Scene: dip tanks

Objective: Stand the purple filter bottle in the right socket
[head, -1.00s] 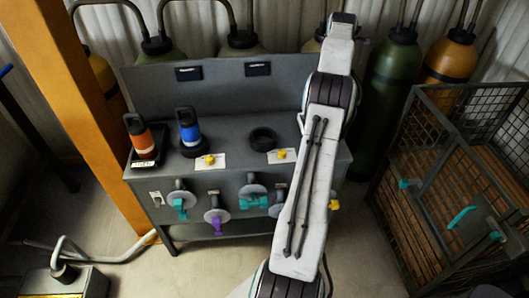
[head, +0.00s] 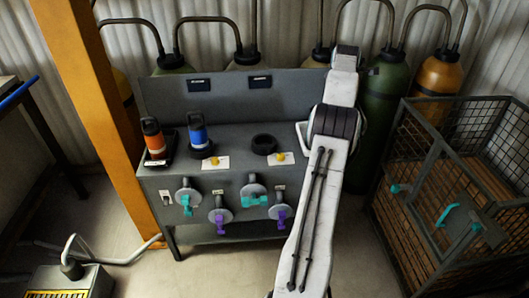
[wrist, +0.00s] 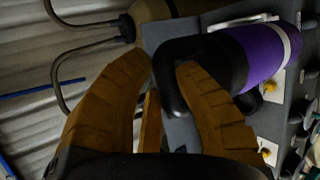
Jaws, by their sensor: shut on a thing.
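The purple filter bottle (wrist: 262,48) shows in the wrist view, lying sideways in the picture, with a white band and a black cap with a loop handle. My gripper (wrist: 160,78) is shut on the black handle of this bottle. In the head view my arm hides the gripper and the bottle. The right socket (head: 264,145) is a black ring on the grey bench, and it stands empty. The left socket (head: 201,153) is a like ring with a blue bottle (head: 197,130) upright in it.
An orange bottle (head: 154,139) stands on a dark base at the bench's left end. White cards with yellow knobs (head: 280,157) lie beside the sockets. Valve handles (head: 222,222) stick out of the bench front. A wire cage (head: 405,160) stands at right, gas cylinders (head: 384,100) behind.

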